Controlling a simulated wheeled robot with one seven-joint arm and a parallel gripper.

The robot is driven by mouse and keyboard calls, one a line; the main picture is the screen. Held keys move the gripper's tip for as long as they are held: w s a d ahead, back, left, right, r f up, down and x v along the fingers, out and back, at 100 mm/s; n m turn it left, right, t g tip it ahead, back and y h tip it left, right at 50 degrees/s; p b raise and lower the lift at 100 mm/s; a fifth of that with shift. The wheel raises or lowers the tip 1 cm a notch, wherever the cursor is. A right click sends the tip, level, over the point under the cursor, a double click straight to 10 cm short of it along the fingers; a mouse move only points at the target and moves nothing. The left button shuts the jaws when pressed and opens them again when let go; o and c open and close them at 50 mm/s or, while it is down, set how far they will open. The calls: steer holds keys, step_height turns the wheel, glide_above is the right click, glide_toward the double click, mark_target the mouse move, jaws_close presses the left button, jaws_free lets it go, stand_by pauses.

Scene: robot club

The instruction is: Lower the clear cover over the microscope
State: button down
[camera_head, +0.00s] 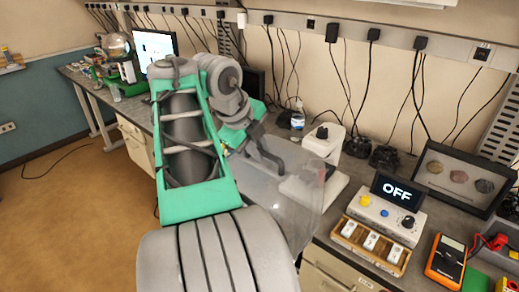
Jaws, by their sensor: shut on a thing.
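The clear cover (298,208) is a see-through box-like shape beside the bench front. My gripper (272,164) is shut on it near its top, partly hidden by my arm. The white microscope (327,146) stands upright on the bench behind and to the right of the cover. The cover's right side overlaps the microscope's lower left part in the picture. I cannot tell whether they touch. The cover's faint lower edge is partly hidden by my arm.
Right of the microscope are a control box (385,206) with an "OFF" screen, a wooden tray (371,246), and an orange multimeter (446,258). Dark objects (385,158) and a framed case (459,180) stand behind. A bottle (298,119) is at the back. Cables hang along the wall.

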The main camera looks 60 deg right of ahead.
steer(key=shift+s+d, duration=0.1)
steer(key=shift+d, duration=0.25)
steer(key=shift+s+d+r+b, duration=0.1)
steer(key=shift+s+d+b, duration=0.1)
steer(key=shift+d, duration=0.75)
steer(key=shift+s+d+f+b, duration=0.1)
steer(key=shift+s+d+b, duration=0.15)
steer(key=shift+d, duration=0.65)
steer(key=shift+s+d+r+b, duration=0.1)
steer(key=shift+s+d+b, duration=0.1)
steer(key=shift+d, duration=0.75)
steer(key=shift+s+d, duration=0.2)
steer(key=shift+d, duration=0.75)
steer(key=shift+s+d, duration=0.25)
steer(key=shift+d, duration=0.75)
steer(key=shift+s+d, duration=0.2)
steer(key=shift+d, duration=0.75)
